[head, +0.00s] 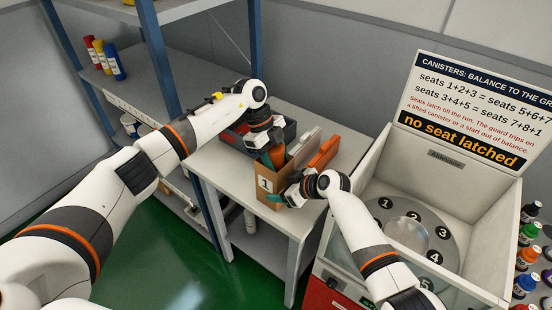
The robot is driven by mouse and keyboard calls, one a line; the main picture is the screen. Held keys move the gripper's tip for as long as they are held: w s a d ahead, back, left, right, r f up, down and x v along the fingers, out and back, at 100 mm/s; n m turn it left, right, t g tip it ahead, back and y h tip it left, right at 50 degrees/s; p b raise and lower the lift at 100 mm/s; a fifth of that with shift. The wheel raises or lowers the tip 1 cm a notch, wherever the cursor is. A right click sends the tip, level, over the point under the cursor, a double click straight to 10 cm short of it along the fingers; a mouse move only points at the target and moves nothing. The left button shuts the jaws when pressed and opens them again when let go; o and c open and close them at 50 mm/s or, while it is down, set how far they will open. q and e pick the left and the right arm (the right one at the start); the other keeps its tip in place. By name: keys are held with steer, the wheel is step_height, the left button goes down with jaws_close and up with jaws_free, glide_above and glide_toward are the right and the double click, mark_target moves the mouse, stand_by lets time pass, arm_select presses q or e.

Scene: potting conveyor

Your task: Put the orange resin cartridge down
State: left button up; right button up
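An orange resin cartridge (279,156) is upright at my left gripper (271,157), at the opening of a brown cardboard box (268,186) labelled 1. A teal fingertip shows at the cartridge's left side, and the gripper appears shut on it. The cartridge's lower end is hidden by the box, so I cannot tell whether it touches the bottom. My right gripper (281,197) is low at the box's front right side, with a teal fingertip against or close to the front face. Its other finger is hidden, so its opening does not show.
The box stands on a pale table (228,176). A dark grey bin (236,136) is behind, and an orange bar-shaped item (323,153) lies to the right. A open machine with numbered seats (407,229) is at right. Blue shelf posts (207,205) stand at left.

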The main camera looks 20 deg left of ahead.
arm_select(q)
steer(key=shift+o, duration=1.4)
steer(key=f, duration=0.1)
steer(key=s+f, duration=0.1)
steer(key=shift+a+f, duration=0.15)
steer(key=shift+f, duration=0.15)
arm_select(e)
steer(key=shift+s+a+r, duration=0.1)
steer(key=shift+s+a, duration=0.15)
steer(key=shift+a, duration=0.2)
arm_select(q)
steer(key=shift+r, duration=0.2)
steer(key=shift+o, duration=0.3)
steer(key=w+v, duration=0.1)
steer(key=v, duration=0.7)
steer(key=shift+w, duration=0.2)
arm_select(e)
steer(key=shift+w+f, duration=0.45)
steer(key=shift+f, duration=0.2)
steer(key=shift+s+d+r, duration=0.1)
steer(key=shift+d+r, duration=0.2)
arm_select(q)
steer(key=v, duration=0.5)
steer(key=shift+s+d+r, duration=0.1)
steer(key=shift+d, duration=0.15)
arm_select(e)
steer(key=shift+a, duration=0.1)
steer(key=shift+w, duration=0.2)
